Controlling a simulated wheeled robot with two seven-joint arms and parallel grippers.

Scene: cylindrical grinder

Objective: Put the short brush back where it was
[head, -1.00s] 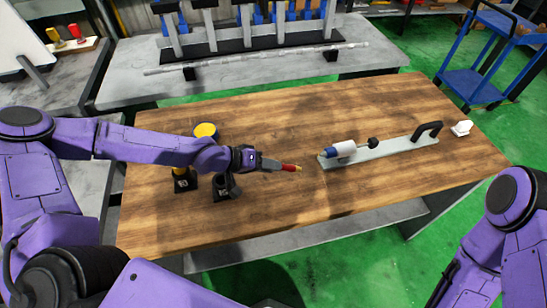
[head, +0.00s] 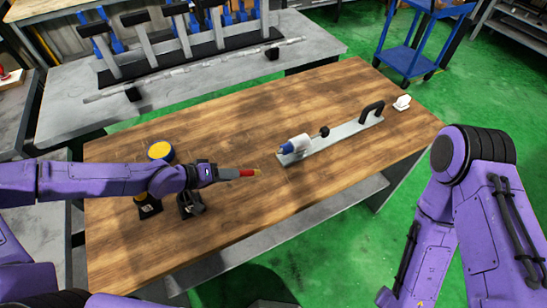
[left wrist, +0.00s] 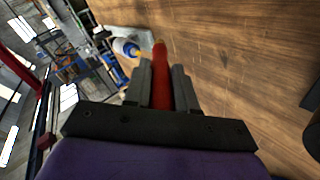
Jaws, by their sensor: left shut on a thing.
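My left gripper (head: 220,174) is shut on the short brush (head: 247,173), which has a red body and a yellowish tip. The brush lies nearly level above the wooden table, its tip pointing right. In the left wrist view the brush (left wrist: 161,82) sits between the two grey fingers (left wrist: 162,85). A black holder (head: 190,205) stands just below my left wrist, partly hidden by it. A second black holder (head: 149,209) with a yellow item in it stands to its left. My right arm is at the right, and its gripper is outside the view.
A yellow-topped round container (head: 160,150) stands behind my left forearm. A grey plate (head: 335,138) with a black handle and a white-and-blue cylinder lies right of the brush. A small white object (head: 402,103) is at the far right corner. The table's (head: 240,225) front middle is clear.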

